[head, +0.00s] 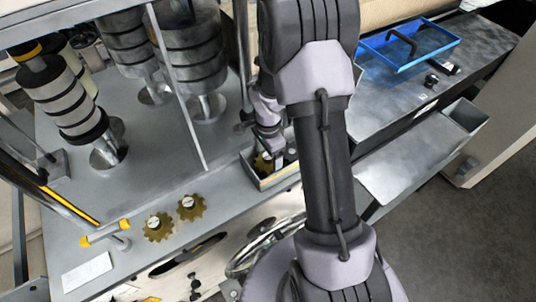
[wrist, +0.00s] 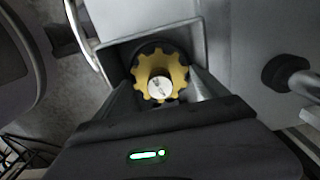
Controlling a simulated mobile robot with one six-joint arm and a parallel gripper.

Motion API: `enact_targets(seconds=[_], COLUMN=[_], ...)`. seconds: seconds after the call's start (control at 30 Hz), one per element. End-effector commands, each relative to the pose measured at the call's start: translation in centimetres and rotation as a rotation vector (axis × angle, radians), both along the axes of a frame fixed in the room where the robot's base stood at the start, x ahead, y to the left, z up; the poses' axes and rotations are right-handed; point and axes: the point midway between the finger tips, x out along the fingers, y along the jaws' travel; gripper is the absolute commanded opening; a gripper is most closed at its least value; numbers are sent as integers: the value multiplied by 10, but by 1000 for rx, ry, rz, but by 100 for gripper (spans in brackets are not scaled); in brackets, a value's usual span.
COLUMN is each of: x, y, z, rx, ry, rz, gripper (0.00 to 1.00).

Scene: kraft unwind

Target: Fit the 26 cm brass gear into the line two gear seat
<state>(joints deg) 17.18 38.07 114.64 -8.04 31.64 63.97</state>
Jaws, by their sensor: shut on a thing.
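My gripper (wrist: 161,94) is shut on a brass gear (wrist: 152,67) with a pale round hub (wrist: 160,87). The gear is inside or just above a grey open-topped tray (wrist: 198,30); I cannot tell if it touches the floor. A dark round shape shows behind the gear. In the head view the gear (head: 263,163) is partly hidden by my wrist, at the tray (head: 262,186). Two other brass gears, left (head: 158,228) and right (head: 190,207), sit on the machine's grey deck. No size marks or line two label are readable.
A yellow-ended handle (head: 105,233) and a white card (head: 87,272) are at the front left. A blue tray (head: 410,45) lies on the dark bench at right. Floor is clear at lower right.

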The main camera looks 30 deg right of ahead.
Motion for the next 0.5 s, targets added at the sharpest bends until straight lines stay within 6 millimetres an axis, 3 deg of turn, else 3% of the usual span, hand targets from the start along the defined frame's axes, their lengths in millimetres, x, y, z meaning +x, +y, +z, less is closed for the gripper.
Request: enact_targets(seconds=[0.13, 0.43, 0.47, 0.5], x=[0, -4, -4, -4], y=[0, 1, 1, 1], z=[-13, -19, -19, -19], rx=[0, 3, 3, 3], ry=[0, 8, 8, 8], rz=[0, 0, 0, 0], gripper=[18, 18, 85, 93])
